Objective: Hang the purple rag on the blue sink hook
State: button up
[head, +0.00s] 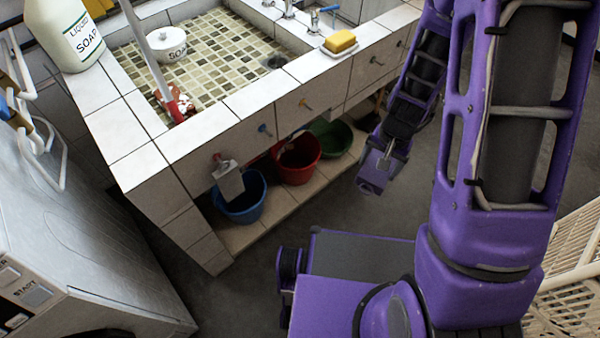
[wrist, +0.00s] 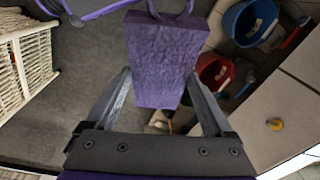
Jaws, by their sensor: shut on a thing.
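The purple rag (wrist: 160,60) is a flat, thick rectangle with a loop at its far end in the wrist view. My gripper (wrist: 162,92) is shut on it, one finger on each side. In the head view my gripper (head: 384,157) points down in front of the sink, to the right of the hooks, with the rag (head: 371,188) small at its tip. The blue hook (head: 263,129) is on the tiled sink front, left of my gripper and well apart from the rag. Nothing hangs on it.
A red hook (head: 217,157) holds a pale rag (head: 229,182); an orange-yellow hook (head: 306,104) is bare. Blue (head: 240,205), red (head: 298,165) and green (head: 331,138) buckets stand below. A white machine (head: 80,220) is at left. Floor before the sink is clear.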

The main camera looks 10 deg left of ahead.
jog(key=s+a+f+m+y, duration=0.1)
jog(key=a+f+m+y, duration=0.2)
jog(key=a+m+y, duration=0.35)
jog(key=a+f+m+y, duration=0.35)
jog(key=a+m, duration=0.45)
jog(key=a, duration=0.3)
jog(key=w+a+f+m+t+y+b, duration=0.2)
jog(key=w+a+f+m+t+b, duration=0.2)
jog(key=w+a, duration=0.4)
jog(key=shift+w+a+f+t, duration=0.15)
jog(key=shift+a+f+t, duration=0.35)
jog(key=shift+a+f, duration=0.3)
jog(key=shift+d+f, duration=0.1)
dwell(0.3)
dwell(0.4)
jog(key=o, duration=1.1)
